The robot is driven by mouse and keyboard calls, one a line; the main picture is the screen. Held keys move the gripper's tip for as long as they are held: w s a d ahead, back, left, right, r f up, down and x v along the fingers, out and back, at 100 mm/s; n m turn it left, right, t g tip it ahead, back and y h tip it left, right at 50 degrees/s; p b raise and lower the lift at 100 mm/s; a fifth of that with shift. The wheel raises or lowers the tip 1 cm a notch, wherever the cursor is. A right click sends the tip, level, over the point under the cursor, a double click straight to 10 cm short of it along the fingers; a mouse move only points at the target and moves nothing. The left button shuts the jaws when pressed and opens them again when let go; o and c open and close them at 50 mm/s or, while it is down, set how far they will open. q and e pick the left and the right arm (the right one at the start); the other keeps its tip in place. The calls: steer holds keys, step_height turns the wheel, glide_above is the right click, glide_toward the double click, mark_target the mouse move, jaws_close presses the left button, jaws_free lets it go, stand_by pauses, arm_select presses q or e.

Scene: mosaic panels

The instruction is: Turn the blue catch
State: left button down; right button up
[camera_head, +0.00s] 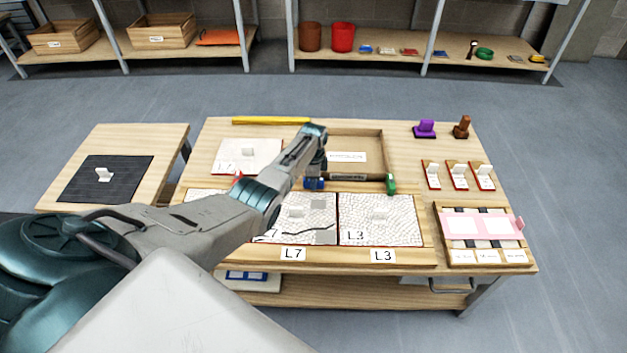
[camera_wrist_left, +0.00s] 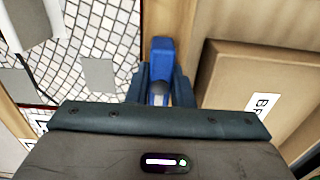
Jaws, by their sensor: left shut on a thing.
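The blue catch (camera_head: 314,184) sits at the back edge of the mosaic panels, in front of the wooden tray. In the left wrist view the blue catch (camera_wrist_left: 162,62) stands between the fingers. My left gripper (camera_head: 316,170) comes in from the left and is shut on it; its fingers (camera_wrist_left: 160,88) touch the catch on both sides. A green catch (camera_head: 391,184) sits to the right at the tray's front corner. A red catch (camera_head: 237,180) is partly hidden behind my left arm. My right gripper is not in view.
Mosaic panels L7 (camera_head: 318,208) and L3 (camera_head: 381,232) lie along the table's front. A wooden tray (camera_head: 357,133) lies behind the catch. Small white-handled pieces (camera_head: 457,176), purple (camera_head: 425,129) and brown (camera_head: 462,127) pieces, and a pink-topped box (camera_head: 487,208) stand at the right.

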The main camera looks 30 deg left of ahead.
arm_select(q)
steer(key=c, duration=1.3)
jaws_free()
steer(key=shift+r, duration=0.25)
step_height(320, 180, up, 4)
steer(key=shift+w+r+p, duration=0.1)
steer(key=shift+p, duration=0.55)
step_height(320, 180, up, 6)
steer(key=shift+r, duration=0.1)
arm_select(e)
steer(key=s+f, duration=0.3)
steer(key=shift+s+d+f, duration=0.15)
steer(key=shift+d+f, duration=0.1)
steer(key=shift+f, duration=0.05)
